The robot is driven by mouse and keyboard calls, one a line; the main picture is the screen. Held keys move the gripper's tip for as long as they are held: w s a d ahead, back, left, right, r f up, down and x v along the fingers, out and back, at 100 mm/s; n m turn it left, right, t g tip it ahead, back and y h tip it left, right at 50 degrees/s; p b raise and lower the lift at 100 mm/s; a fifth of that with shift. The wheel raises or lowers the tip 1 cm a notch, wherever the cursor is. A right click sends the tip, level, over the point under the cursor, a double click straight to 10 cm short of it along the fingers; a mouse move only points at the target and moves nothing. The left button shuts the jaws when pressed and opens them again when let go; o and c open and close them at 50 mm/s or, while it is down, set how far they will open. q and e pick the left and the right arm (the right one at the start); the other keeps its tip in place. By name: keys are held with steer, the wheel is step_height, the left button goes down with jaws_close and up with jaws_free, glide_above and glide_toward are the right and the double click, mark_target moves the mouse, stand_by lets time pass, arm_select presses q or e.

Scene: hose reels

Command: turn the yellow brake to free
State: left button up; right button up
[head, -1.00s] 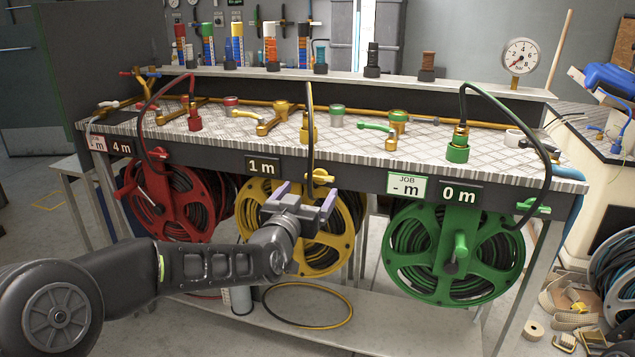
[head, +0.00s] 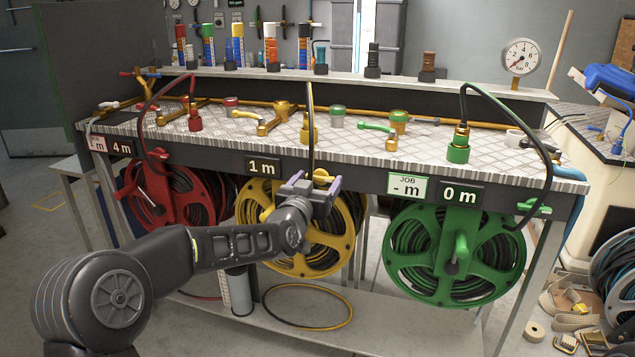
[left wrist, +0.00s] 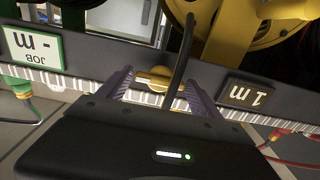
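The yellow brake (head: 322,176) is a small yellow handle on the bench's front edge, above the yellow reel (head: 346,238) and right of the "1 m" sign (head: 263,167). My left gripper (head: 316,185) is at the brake, its fingers open and spread either side of it. In the left wrist view, which is upside down, the brake (left wrist: 155,78) shows between the two fingertips (left wrist: 158,86). A dark hose (left wrist: 181,62) runs down past it. I cannot tell whether the fingers touch the brake. My right gripper is not in view.
The red reel (head: 150,196) hangs on the left and the green reel (head: 400,250) on the right, with a green brake (head: 534,208) above it. Hose fittings stand on the patterned bench top (head: 350,150). A hose loop lies on the lower shelf (head: 390,325).

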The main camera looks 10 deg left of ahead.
arm_select(q)
steer(key=c, duration=1)
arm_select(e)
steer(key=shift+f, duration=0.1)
arm_select(q)
steer(key=n+b, duration=0.4)
steer(key=shift+f, duration=0.25)
steer(key=n+b, duration=0.3)
steer(key=n, duration=0.1)
steer(key=shift+n+b, duration=0.3)
steer(key=shift+b, duration=0.05)
steer(key=n+b, duration=0.3)
steer(key=n, duration=0.2)
steer(key=shift+r, duration=0.1)
steer(key=shift+r+n+b, duration=0.1)
steer(key=shift+n+b, duration=0.9)
steer(key=shift+n, duration=1.2)
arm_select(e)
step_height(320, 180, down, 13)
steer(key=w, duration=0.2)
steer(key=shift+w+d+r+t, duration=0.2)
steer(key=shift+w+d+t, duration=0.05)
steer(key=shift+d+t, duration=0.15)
